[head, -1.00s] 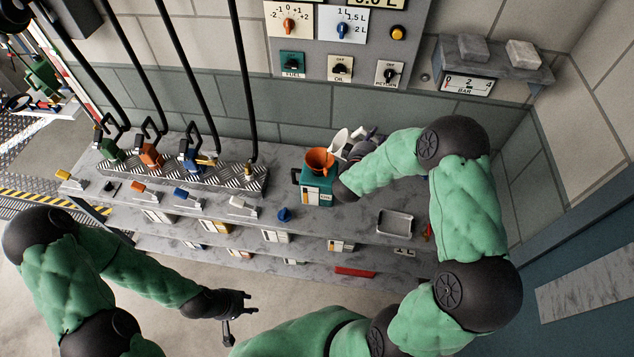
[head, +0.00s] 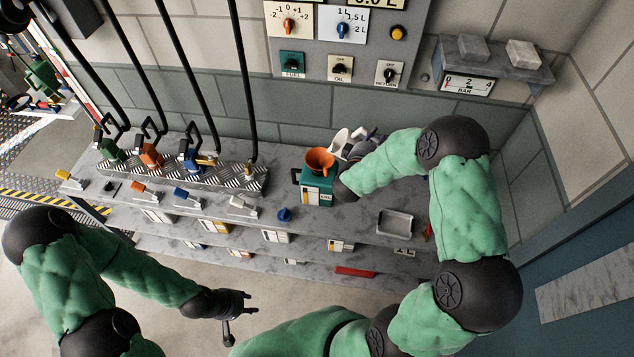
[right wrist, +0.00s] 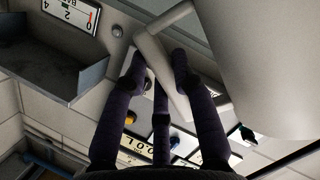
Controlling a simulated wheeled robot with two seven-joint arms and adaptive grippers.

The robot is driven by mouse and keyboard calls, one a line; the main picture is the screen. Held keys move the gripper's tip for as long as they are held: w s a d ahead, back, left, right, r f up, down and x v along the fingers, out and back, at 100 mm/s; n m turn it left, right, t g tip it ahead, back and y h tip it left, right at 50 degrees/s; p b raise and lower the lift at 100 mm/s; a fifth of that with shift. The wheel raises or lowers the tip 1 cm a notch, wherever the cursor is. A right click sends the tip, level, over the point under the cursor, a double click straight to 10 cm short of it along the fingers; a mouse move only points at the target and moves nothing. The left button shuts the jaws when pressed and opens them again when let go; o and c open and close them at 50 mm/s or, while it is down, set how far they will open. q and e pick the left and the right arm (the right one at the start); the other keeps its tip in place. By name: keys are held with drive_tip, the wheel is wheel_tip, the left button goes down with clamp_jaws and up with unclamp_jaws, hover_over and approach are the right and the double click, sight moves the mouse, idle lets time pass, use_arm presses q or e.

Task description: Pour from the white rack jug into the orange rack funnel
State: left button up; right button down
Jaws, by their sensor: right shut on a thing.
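The white jug (head: 340,138) is up off the bench, just behind and to the right of the orange funnel (head: 320,160), tilted towards it. The funnel sits in the top of a teal tank (head: 317,190). My right gripper (head: 364,146) is shut on the jug's handle and partly hidden by my arm. In the right wrist view the jug (right wrist: 275,60) fills the upper right, and the gripper's dark fingers (right wrist: 158,75) close around its pale handle. I cannot see any liquid stream. My left gripper (head: 238,306) is empty, fingers apart, in front of the shelves.
A diamond-plate rack (head: 225,178) with hoses and coloured nozzles stands left of the tank. A blue funnel (head: 284,214) and a grey tray (head: 395,223) are on the bench. A wall panel (head: 345,50) with knobs and a small wall shelf (head: 490,60) are behind.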

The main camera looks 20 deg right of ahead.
drive_tip(key=shift+r, duration=0.1)
drive_tip(key=shift+w+a+r+n+p, duration=0.25)
drive_tip(key=shift+a+r+n+p, duration=0.15)
drive_tip(key=shift+r+p, duration=0.15)
drive_tip(key=shift+r, duration=0.1)
idle(1.4)
drive_tip(key=shift+w+a+r+n+h+p, duration=0.25)
drive_tip(key=shift+a+r+n+h+p, duration=0.15)
drive_tip(key=shift+r+p, duration=0.15)
idle(0.8)
drive_tip(key=shift+s+d+f+m+y+b, duration=0.35)
drive_tip(key=shift+d+f+m+b, duration=0.1)
drive_tip(key=shift+d+f+m, duration=0.2)
drive_tip(key=shift+s+d+f+m+y+b, duration=0.25)
drive_tip(key=shift+s+d+f+m+b, duration=0.15)
drive_tip(key=shift+d+f+m, duration=0.15)
drive_tip(key=shift+a, duration=0.1)
